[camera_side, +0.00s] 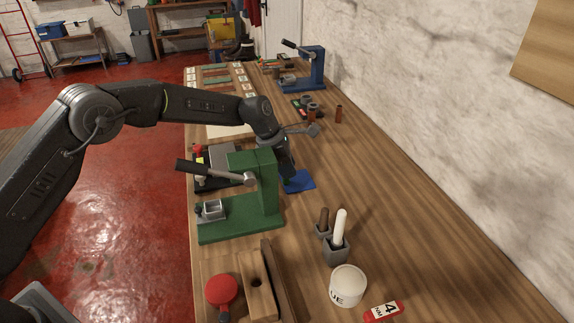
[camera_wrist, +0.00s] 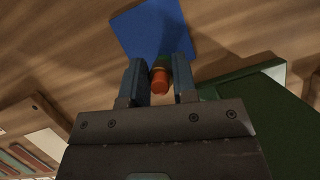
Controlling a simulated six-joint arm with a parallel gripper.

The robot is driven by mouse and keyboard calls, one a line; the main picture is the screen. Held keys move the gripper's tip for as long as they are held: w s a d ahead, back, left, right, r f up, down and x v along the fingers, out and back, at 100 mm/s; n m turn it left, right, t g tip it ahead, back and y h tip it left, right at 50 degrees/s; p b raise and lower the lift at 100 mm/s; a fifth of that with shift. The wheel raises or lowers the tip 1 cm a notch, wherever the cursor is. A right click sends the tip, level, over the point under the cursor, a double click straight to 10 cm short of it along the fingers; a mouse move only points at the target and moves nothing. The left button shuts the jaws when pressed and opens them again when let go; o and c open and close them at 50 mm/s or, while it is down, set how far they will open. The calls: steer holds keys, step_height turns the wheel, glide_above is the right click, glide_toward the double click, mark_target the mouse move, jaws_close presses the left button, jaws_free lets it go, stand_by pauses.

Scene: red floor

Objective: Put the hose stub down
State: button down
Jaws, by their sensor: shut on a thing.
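The hose stub (camera_wrist: 160,82) is a short orange-brown cylinder, seen between my fingers in the wrist view. My gripper (camera_wrist: 158,66) is shut on it. A blue mat (camera_wrist: 150,28) lies on the bench just beyond the fingertips in the wrist view. In the side view, the blue mat (camera_side: 301,181) shows beside the green press, with my gripper (camera_side: 288,170) low over its left part. The stub is hidden in the side view. I cannot tell whether the stub touches the mat.
A green lever press (camera_side: 262,190) stands close in front of my gripper. A blue press (camera_side: 315,68) and brown cylinders (camera_side: 338,114) stand farther back. Grey holders with handled tools (camera_side: 337,248) and a white tub (camera_side: 348,284) are nearer. The bench (camera_side: 375,185) right of the mat is clear.

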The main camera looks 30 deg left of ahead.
steer(key=c, duration=0.9)
jaws_free()
steer(key=v, duration=1.2)
steer(key=shift+r, duration=0.15)
steer(key=s+a+r+m+t+y, duration=0.1)
steer(key=s+a+r+m, duration=0.2)
steer(key=s+r+m, duration=0.45)
steer(key=s+a+r+m+t+y, duration=0.1)
steer(key=s+a+r+m, duration=0.25)
steer(key=s, duration=0.65)
steer(key=s+a+f+m+y, duration=0.1)
steer(key=s+f+m, duration=0.1)
steer(key=s+m, duration=0.4)
steer(key=s+a+f+m+t, duration=0.1)
steer(key=s+m, duration=0.6)
steer(key=s, duration=0.7)
steer(key=shift+a+f+y, duration=0.4)
steer(key=shift+a+f, duration=0.2)
steer(key=shift+a, duration=0.1)
